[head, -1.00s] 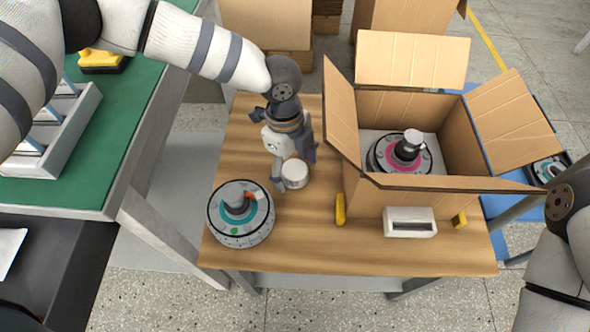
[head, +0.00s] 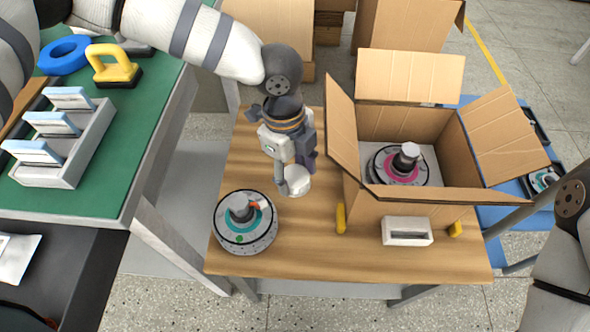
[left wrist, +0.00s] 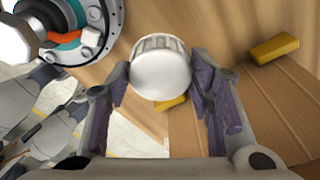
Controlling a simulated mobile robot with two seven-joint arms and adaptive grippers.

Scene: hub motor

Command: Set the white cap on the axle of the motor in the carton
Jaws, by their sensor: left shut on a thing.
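The white cap (head: 297,181) is between the fingers of my left gripper (head: 289,184), which is shut on it. In the left wrist view the cap (left wrist: 160,74) shows its smooth round face and a ribbed side, between the purple finger pads of my left gripper (left wrist: 162,92). I cannot tell whether the cap touches the table. The motor in the carton (head: 385,178) has a pink ring and an upright dark axle (head: 405,161) with a pale top. The open carton (head: 400,205) stands right of my gripper. My right arm shows at the right edge; its gripper is out of view.
A second motor (head: 246,238) with a teal ring stands on the wooden table (head: 310,255), front left of the cap. A yellow block (head: 341,218), a white holder (head: 407,231) and another yellow block (head: 455,229) are by the carton's front. The raised carton flap (head: 342,130) stands between gripper and carton.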

